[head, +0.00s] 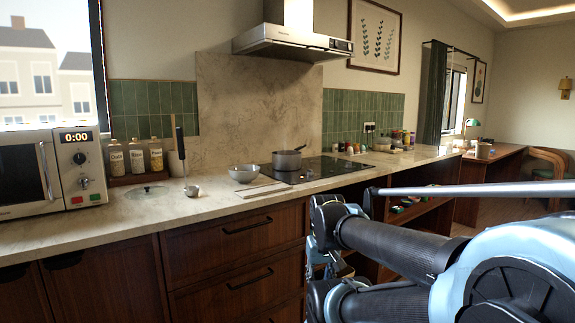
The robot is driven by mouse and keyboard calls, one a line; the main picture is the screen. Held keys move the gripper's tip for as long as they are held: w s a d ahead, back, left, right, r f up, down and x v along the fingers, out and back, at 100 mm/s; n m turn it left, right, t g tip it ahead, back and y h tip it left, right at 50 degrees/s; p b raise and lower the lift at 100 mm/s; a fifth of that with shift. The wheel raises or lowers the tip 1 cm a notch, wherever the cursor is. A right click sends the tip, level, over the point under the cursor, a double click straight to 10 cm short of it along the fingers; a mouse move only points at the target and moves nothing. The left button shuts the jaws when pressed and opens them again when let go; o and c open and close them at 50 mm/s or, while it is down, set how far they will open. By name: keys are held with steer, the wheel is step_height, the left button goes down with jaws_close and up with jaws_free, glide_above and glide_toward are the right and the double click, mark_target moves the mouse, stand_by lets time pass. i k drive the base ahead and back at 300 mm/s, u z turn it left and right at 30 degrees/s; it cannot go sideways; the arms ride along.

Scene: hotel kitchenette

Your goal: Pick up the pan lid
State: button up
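The pan lid (148,192) looks like a clear glass disc with a small dark knob. It lies flat on the pale stone counter, right of the microwave and in front of the jar tray. My arm fills the lower right of the head view. Its blue-grey far end shows in front of the drawers, well to the right of the lid and apart from it. I cannot make out the fingertips of my gripper, so whether it is open or shut is unclear. Nothing touches the lid from my side.
A microwave (40,172) stands left of the lid. Jars (136,157) stand on a wooden tray behind it. A ladle (193,190) is to its right, then a bowl (244,173) and a pot (287,160) on the cooktop (325,168). The counter front (120,222) is clear.

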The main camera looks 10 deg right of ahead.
mark_target(147, 192)
steer(key=z, duration=0.7)
steer(key=k, duration=1.1)
steer(key=u, duration=1.15)
steer(key=i, duration=1.05)
steer(key=z, duration=0.05)
